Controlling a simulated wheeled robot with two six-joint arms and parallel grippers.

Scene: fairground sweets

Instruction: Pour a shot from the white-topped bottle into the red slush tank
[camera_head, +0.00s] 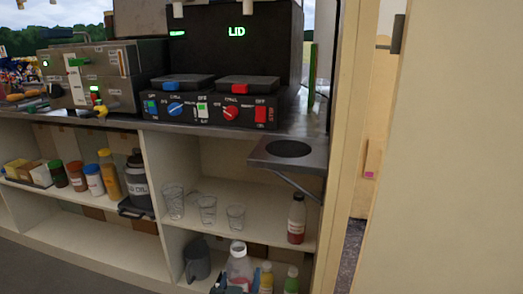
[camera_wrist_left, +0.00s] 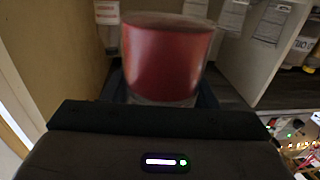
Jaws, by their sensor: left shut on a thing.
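A white-topped bottle (camera_head: 240,265) with a clear body and some red low in it shows at the bottom edge of the head view. Dark parts of my left gripper (camera_head: 219,287) are beside it, mostly cut off. In the left wrist view, my left gripper is shut on a bottle with red contents (camera_wrist_left: 165,60), seen very close. The slush machine (camera_head: 215,108) stands on the counter. Its red lid (camera_head: 247,84) and blue lid (camera_head: 183,82) lie flat; what is beneath is hidden. A lit "LID" sign is behind. My right gripper is not in view.
A round-holed bracket (camera_head: 288,150) juts from the counter at right. A grey jug (camera_head: 197,258) and yellow- and green-capped bottles (camera_head: 291,280) are low down.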

